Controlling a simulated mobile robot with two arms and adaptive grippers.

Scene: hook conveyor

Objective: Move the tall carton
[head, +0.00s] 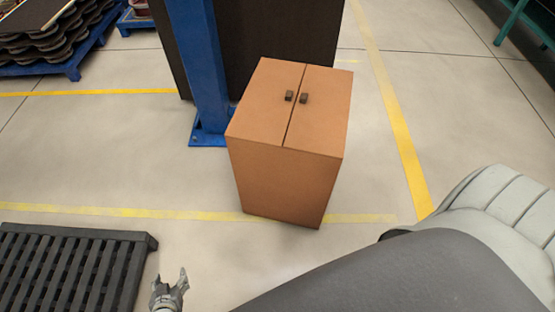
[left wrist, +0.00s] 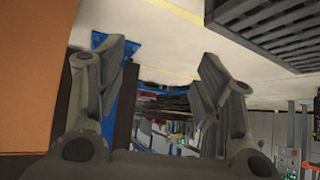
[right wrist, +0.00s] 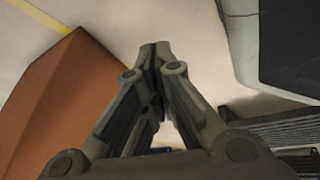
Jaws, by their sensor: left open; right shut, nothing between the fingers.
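The tall carton (head: 283,150) is a brown box with two dark tabs on its split top. It stands upright on the floor in the middle of the head view. My left gripper (head: 172,287) is open and empty at the bottom edge, in front of the carton and to its left, apart from it. In the left wrist view the carton (left wrist: 35,70) fills the left edge, beside the open fingers (left wrist: 165,65). In the right wrist view my right gripper (right wrist: 158,55) is shut and empty, with the carton (right wrist: 75,100) to its left.
A blue post (head: 202,70) and a dark panel (head: 265,30) stand right behind the carton. A dark slatted pallet (head: 70,270) lies at lower left. A blue pallet with stacked dark sheets (head: 50,35) is at upper left. Floor right of the carton is clear.

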